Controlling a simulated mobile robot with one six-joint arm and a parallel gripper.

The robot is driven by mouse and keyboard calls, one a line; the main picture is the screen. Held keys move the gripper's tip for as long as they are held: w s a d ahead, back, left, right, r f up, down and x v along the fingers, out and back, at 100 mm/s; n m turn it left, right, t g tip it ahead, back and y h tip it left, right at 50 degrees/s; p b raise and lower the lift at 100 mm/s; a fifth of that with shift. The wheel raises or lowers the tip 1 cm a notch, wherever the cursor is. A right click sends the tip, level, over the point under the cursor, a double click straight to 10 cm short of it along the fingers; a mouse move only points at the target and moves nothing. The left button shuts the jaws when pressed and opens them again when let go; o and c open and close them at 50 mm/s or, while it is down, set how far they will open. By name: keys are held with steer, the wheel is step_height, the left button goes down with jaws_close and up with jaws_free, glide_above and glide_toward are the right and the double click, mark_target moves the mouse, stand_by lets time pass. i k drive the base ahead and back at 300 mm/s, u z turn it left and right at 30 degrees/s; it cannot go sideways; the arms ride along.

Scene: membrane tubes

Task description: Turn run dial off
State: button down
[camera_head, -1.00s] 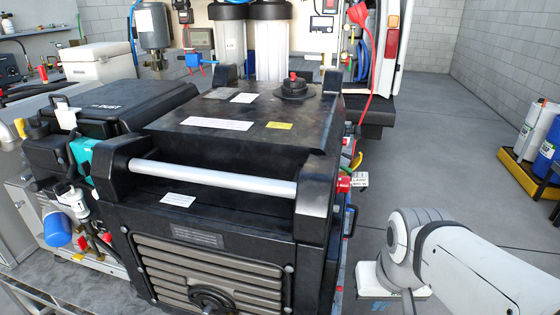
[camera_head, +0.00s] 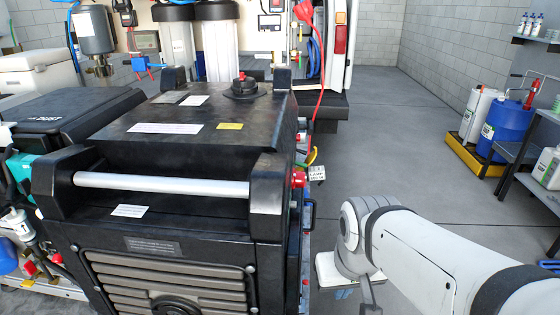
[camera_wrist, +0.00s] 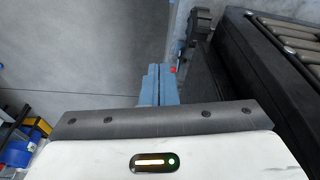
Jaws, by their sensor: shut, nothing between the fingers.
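The black machine (camera_head: 180,190) fills the left and middle of the head view. It also shows at the right of the wrist view (camera_wrist: 240,75). I cannot identify the run dial for certain. A red knob-like part (camera_head: 298,178) sits at the machine's right front corner, and a black round cap (camera_head: 245,88) with a red top sits on its lid. My gripper shows in the wrist view as two blue fingers (camera_wrist: 159,85) pressed together, with nothing between them. They are left of the machine, apart from its dark body.
A dark round part (camera_wrist: 198,24) projects near the machine's edge in the wrist view. A red cable (camera_head: 316,75) hangs behind the machine. Drums (camera_head: 508,125) stand in a yellow tray, with a shelf at the right. The grey floor (camera_head: 385,130) between is clear.

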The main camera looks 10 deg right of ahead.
mark_target(299, 180)
steer(key=z, duration=0.05)
steer(key=k, duration=0.55)
steer(key=u, duration=2.05)
steer(key=k, duration=1.1)
steer(key=z, duration=1.6)
steer(key=i, duration=1.05)
steer(key=z, duration=0.1)
